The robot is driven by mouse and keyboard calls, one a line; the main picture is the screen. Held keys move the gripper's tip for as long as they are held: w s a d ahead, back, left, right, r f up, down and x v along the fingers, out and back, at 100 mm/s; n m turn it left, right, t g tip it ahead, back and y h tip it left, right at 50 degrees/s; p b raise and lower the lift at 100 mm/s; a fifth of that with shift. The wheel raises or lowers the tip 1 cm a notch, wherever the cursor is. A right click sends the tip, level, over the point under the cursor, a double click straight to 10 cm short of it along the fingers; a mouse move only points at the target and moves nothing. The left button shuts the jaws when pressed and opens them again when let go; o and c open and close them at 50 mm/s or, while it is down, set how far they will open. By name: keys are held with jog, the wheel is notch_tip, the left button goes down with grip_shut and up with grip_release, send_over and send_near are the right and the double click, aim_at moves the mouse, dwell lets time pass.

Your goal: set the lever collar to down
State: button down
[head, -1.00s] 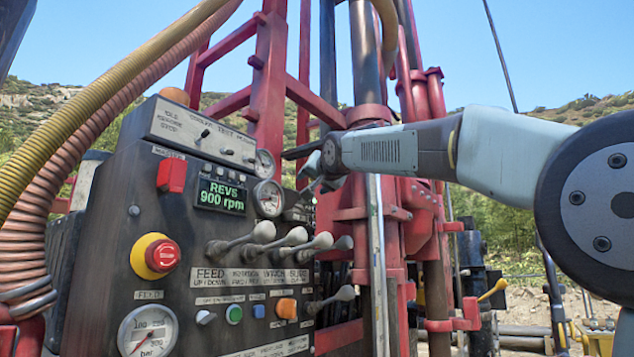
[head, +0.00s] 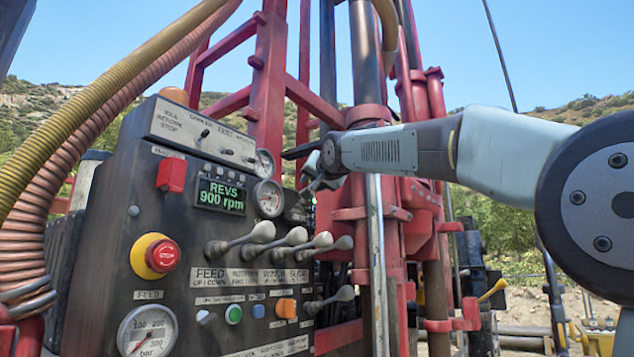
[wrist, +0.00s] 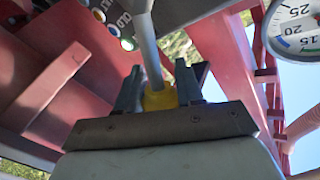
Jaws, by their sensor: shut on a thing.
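In the wrist view a grey lever rod (wrist: 150,50) runs down between my fingers, with a yellow collar (wrist: 160,97) around its near end. My gripper (wrist: 159,88) is shut on the yellow collar, one dark finger on each side. In the head view my gripper (head: 312,168) is beside the right edge of the black control panel (head: 110,210), above the row of grey-knobbed levers. The collar cannot be made out there; I cannot tell its setting.
The panel carries several levers (head: 262,232), a red stop button (head: 162,255) and a display (head: 220,196) reading REVS 900 rpm. The red mast (head: 268,80) stands close behind my gripper. Thick hoses (head: 60,150) hang at the left. A gauge (wrist: 295,28) is near my wrist.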

jog(key=shift+a+f, duration=0.35)
jog(key=shift+f, duration=0.45)
jog(key=c, duration=1)
grip_release()
jog(key=o, duration=0.3)
jog(key=shift+a, duration=0.1)
jog(key=shift+s, duration=0.1)
jog(key=v, duration=1.3)
jog(key=shift+s+d, duration=0.25)
jog(key=shift+s, duration=0.05)
